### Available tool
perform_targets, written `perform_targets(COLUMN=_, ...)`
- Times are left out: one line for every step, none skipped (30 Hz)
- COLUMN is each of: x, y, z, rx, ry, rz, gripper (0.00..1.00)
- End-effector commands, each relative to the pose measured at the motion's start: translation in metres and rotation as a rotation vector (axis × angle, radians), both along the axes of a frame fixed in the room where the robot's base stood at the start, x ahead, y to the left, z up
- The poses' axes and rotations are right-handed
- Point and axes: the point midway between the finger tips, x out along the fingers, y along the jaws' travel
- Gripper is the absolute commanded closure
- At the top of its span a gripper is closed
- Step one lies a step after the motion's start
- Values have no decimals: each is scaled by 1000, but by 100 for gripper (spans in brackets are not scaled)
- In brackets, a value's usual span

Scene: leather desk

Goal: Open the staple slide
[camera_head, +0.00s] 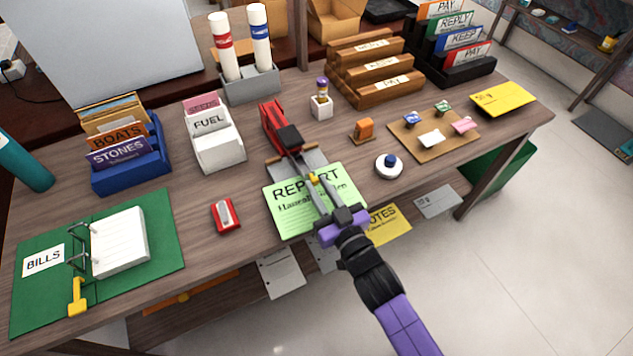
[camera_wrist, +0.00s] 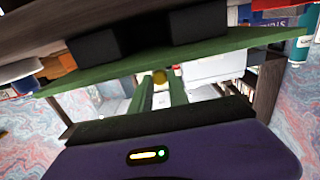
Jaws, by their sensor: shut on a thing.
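The red stapler (camera_head: 276,125), with a black front block (camera_head: 288,139), stands near the middle of the desk on a grey base (camera_head: 279,170). A small yellow knob (camera_head: 313,177) shows in front of it, over the green REPORT sheet (camera_head: 290,216). It also shows in the wrist view (camera_wrist: 160,76). My gripper (camera_head: 316,181) reaches in from the front, its fingers shut on the yellow knob. In the wrist view the two fingers (camera_wrist: 160,85) close around it. How far the slide stands out of the stapler is hard to tell.
A red sharpener (camera_head: 226,216) lies to the left and a round white thing with a blue knob (camera_head: 389,166) to the right. A green binder (camera_head: 150,270) lies at the left front. A white card holder (camera_head: 214,140) and wooden rack (camera_head: 368,70) stand behind.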

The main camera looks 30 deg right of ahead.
Motion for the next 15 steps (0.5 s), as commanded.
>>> perform_targets(x=0, y=0, z=0, rx=0, ry=1, rz=0, gripper=100)
perform_targets(x=0, y=0, z=0, rx=0, ry=1, rz=0, gripper=100)
perform_targets(x=0, y=0, z=0, rx=0, ry=1, rz=0, gripper=100)
perform_targets(x=0, y=0, z=0, rx=0, ry=1, rz=0, gripper=77)
perform_targets(x=0, y=0, z=0, rx=0, ry=1, rz=0, gripper=71)
perform_targets(x=0, y=0, z=0, rx=0, ry=1, rz=0, gripper=64)
perform_targets(x=0, y=0, z=0, rx=0, ry=1, rz=0, gripper=58)
perform_targets(x=0, y=0, z=0, rx=0, ry=1, rz=0, gripper=58)
perform_targets(x=0, y=0, z=0, rx=0, ry=1, rz=0, gripper=58)
perform_targets(x=0, y=0, z=0, rx=1, ry=0, rz=0, gripper=58)
perform_targets(x=0, y=0, z=0, rx=0, ry=0, rz=0, gripper=58)
perform_targets(x=0, y=0, z=0, rx=1, ry=0, rz=0, gripper=58)
perform_targets(x=0, y=0, z=0, rx=1, ry=0, rz=0, gripper=58)
perform_targets(x=0, y=0, z=0, rx=1, ry=0, rz=0, gripper=58)
perform_targets(x=0, y=0, z=0, rx=1, ry=0, rz=0, gripper=58)
